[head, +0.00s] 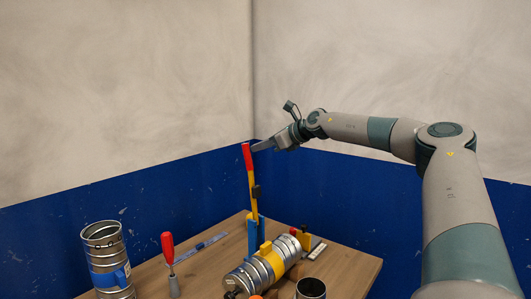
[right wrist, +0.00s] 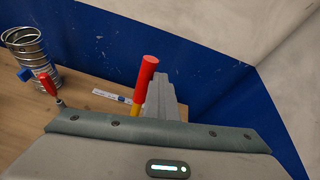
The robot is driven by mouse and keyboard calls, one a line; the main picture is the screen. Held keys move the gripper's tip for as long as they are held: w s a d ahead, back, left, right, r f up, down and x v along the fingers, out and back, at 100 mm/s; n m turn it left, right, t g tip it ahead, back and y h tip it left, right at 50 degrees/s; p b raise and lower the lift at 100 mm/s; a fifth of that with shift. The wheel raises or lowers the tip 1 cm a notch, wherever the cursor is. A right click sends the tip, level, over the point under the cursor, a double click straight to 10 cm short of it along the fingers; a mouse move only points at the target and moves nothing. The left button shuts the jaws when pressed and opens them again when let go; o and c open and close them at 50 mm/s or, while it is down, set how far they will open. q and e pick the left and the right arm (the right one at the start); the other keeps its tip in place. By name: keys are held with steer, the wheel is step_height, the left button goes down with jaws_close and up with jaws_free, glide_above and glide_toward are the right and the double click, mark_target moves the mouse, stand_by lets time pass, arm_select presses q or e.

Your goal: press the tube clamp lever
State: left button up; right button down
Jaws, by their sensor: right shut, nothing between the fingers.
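The clamp lever (head: 246,160) stands upright, with a red grip on a yellow arm and a blue base (head: 253,238) on the wooden table. In the right wrist view its red grip (right wrist: 148,72) stands just left of my fingers. My right gripper (head: 259,146) is shut and empty beside the top of the red grip; I cannot tell whether they touch. Its grey fingers also show in the right wrist view (right wrist: 160,88). A metal spiral tube (head: 240,277) with a yellow band (head: 270,260) lies in front of the lever. My left gripper is out of view.
An upright metal duct (head: 102,238) with a blue band stands at the left. A red-handled tool (head: 168,247) stands near it. A steel ruler (head: 200,248) lies behind. A short open tube (head: 311,289) is at the front. Blue and grey walls (head: 190,185) close the back.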

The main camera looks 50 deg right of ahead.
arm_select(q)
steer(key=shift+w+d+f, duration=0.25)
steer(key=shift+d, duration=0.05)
arm_select(e)
steer(key=shift+w+a+f, duration=0.1)
steer(key=shift+a+f, duration=0.05)
steer(key=shift+a, duration=0.45)
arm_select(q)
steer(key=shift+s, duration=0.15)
arm_select(e)
steer(key=shift+d, duration=0.2)
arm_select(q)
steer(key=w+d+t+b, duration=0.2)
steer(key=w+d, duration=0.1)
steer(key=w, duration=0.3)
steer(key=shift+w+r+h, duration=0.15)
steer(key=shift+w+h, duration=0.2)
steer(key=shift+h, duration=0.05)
arm_select(e)
steer(key=s+d+r, duration=0.1)
steer(key=s+r, duration=0.1)
steer(key=r, duration=0.3)
steer(key=s+d+r, duration=0.1)
steer(key=r, duration=0.5)
steer(key=shift+s+d, duration=0.25)
steer(key=shift+s, duration=0.1)
